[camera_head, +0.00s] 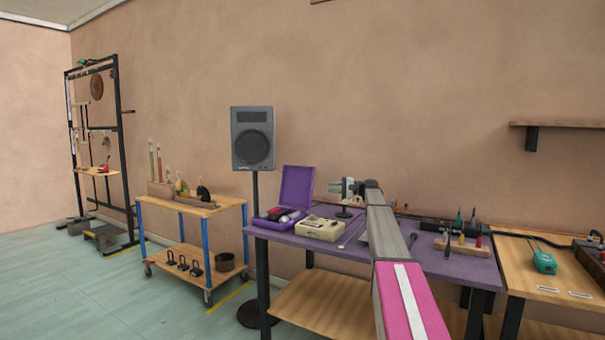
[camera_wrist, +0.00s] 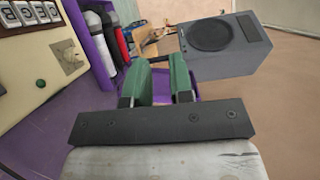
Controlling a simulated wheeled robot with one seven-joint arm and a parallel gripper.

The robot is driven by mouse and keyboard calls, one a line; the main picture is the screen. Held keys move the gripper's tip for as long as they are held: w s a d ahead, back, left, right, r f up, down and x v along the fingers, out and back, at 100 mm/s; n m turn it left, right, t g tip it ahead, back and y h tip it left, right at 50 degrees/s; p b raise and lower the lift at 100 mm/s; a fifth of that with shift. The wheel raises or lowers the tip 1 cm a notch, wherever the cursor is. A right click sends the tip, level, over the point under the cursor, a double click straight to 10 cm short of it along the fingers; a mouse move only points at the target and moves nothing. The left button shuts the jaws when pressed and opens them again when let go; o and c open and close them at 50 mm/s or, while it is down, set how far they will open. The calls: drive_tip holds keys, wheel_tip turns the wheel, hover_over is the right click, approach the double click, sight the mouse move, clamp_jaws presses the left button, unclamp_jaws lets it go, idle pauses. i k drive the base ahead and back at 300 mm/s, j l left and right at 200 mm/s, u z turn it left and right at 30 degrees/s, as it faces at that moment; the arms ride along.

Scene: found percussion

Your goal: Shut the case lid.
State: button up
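The purple case (camera_head: 262,223) sits open on the left end of the purple table, its lid (camera_head: 298,186) standing up at the back. Several dark, pale and red items lie in the case. My gripper (camera_head: 336,187) is just right of the raised lid and appears apart from it, pointing left. In the wrist view, the green fingers (camera_wrist: 163,80) have a narrow gap with nothing clearly held between them. Purple shows behind the fingers, and the case's purple wall (camera_wrist: 98,55) is at the left. Contact with the lid cannot be told.
A tool block (camera_head: 462,246) stands farther right on the purple table (camera_head: 445,273).

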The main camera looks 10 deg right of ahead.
sight(296, 188)
drive_tip(key=i, duration=1.05)
